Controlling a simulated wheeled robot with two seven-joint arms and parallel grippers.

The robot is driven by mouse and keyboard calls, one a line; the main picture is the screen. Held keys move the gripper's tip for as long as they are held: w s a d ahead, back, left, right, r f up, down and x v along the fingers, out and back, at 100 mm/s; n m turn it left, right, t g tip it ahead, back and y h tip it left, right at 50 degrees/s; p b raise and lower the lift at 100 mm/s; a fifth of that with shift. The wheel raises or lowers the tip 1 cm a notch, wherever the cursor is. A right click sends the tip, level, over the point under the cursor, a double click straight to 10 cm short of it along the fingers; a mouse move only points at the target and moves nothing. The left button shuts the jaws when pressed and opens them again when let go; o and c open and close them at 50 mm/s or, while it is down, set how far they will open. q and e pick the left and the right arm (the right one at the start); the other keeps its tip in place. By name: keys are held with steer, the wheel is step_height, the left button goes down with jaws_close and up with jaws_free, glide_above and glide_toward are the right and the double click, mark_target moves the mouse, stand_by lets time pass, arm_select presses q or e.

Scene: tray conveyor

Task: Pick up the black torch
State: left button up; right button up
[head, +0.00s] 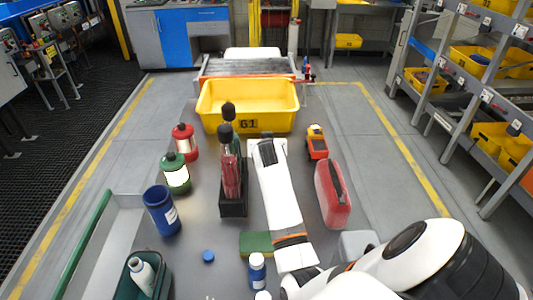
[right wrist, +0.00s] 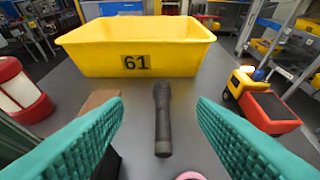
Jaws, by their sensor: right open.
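The black torch (right wrist: 162,118) shows in the right wrist view, lying on the grey table with its length pointing away from me. It lies in the gap between the teal fingers of my right gripper (right wrist: 160,125), which is open with nothing held. I cannot tell how far the fingertips are above the torch. In the head view my right arm reaches forward over the table, and its end hides the torch and the fingers. My left gripper is not in view.
A yellow bin (head: 248,121) marked 61 stands beyond the torch. A dark holder with bottles (head: 232,205) and a red lantern (head: 185,139) are to the left. A toy truck (head: 317,142) and a red canister (head: 331,194) are to the right.

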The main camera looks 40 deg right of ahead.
step_height(320, 180, down, 8)
steer(key=b, duration=0.6)
steer(key=shift+w+d+r+b, duration=0.1)
steer(key=shift+r+b, duration=0.05)
steer(key=shift+b, duration=0.25)
steer(key=shift+w, duration=0.1)
steer(key=x, duration=0.7)
steer(key=shift+w+d, duration=0.1)
steer(key=shift+d, duration=0.15)
steer(key=shift+x, duration=2.3)
steer(key=shift+d+r, duration=0.1)
steer(key=shift+d, duration=0.05)
jaws_close()
